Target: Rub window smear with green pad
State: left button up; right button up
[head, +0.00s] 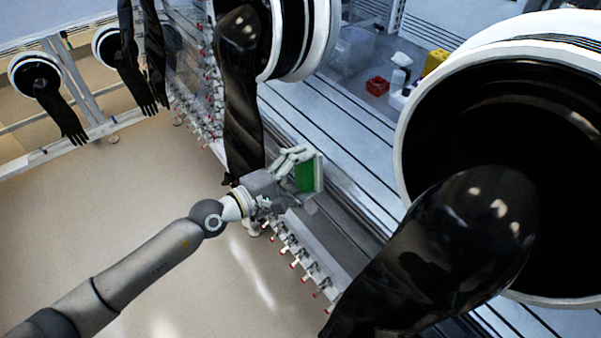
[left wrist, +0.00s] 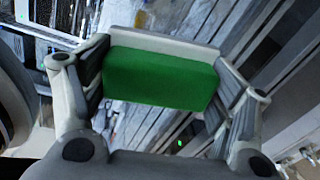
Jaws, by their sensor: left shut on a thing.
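My left gripper (head: 299,165) is shut on the green pad (head: 304,176), which has a pale backing. In the left wrist view the green pad (left wrist: 158,79) sits between the two fingers of the left gripper (left wrist: 160,82), with its pale backing along the far edge. In the head view the pad is held up in front of the glovebox window, near a hanging black glove. I cannot tell whether the pad touches the window. I cannot make out a smear on the window. My right gripper is not in view.
A long black glove (head: 240,100) hangs just behind my left gripper. A large glove port (head: 420,110) with a bulging black glove (head: 450,245) fills the right. Small red-tipped valves (head: 292,262) line the lower edge. Inside are a red box (head: 377,86) and a yellow container (head: 435,61). The floor at left is clear.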

pick_arm(q)
jog(key=shift+w+d, duration=0.15)
jog(key=shift+d, duration=0.05)
